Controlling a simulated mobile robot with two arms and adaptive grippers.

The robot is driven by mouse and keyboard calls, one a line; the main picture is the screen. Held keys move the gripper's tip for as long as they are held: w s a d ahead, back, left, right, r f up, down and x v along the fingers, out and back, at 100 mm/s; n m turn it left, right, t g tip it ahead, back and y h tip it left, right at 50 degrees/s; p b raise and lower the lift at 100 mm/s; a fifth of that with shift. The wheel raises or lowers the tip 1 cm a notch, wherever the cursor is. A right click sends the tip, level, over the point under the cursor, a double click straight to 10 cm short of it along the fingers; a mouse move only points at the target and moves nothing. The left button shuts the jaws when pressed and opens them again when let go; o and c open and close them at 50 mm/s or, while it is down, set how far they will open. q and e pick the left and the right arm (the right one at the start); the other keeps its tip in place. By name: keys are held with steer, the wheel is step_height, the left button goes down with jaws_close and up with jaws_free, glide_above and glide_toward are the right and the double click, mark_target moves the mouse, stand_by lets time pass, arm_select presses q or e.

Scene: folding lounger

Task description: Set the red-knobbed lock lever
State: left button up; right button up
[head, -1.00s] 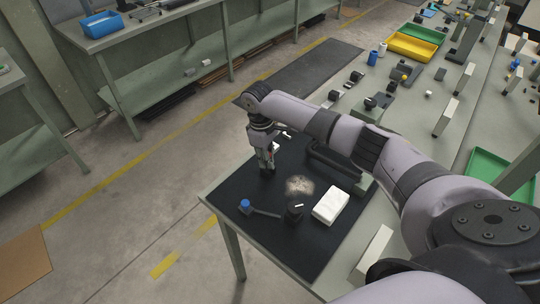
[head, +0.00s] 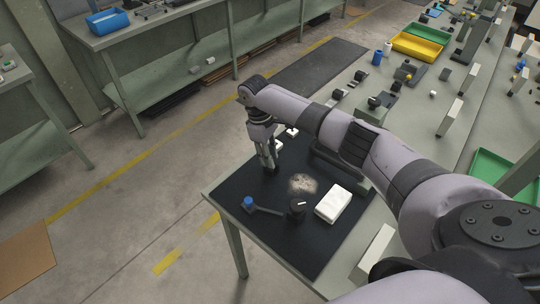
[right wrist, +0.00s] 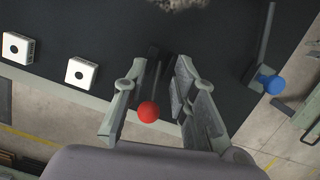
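The red knob (right wrist: 148,112) shows in the right wrist view, on a dark lever (right wrist: 154,70) above the black mat. My right gripper (right wrist: 157,75) is open, with one finger on each side of the knob and lever. I see a gap on both sides, and I cannot tell how deep the knob sits between the fingers. In the head view my right gripper (head: 270,165) points down over the far left part of the mat (head: 285,245), and the red knob is hidden there. My left gripper is not in view.
A blue-knobbed lever (head: 248,202) lies nearer the table's left edge; it also shows in the right wrist view (right wrist: 270,83). A black round part (head: 297,207) and a white block (head: 333,203) stand beside it. Two small white blocks (right wrist: 82,72) lie near the mat edge.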

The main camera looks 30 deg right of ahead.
steer(key=shift+f, duration=0.15)
steer(key=v, duration=1.2)
stand_by(0.3)
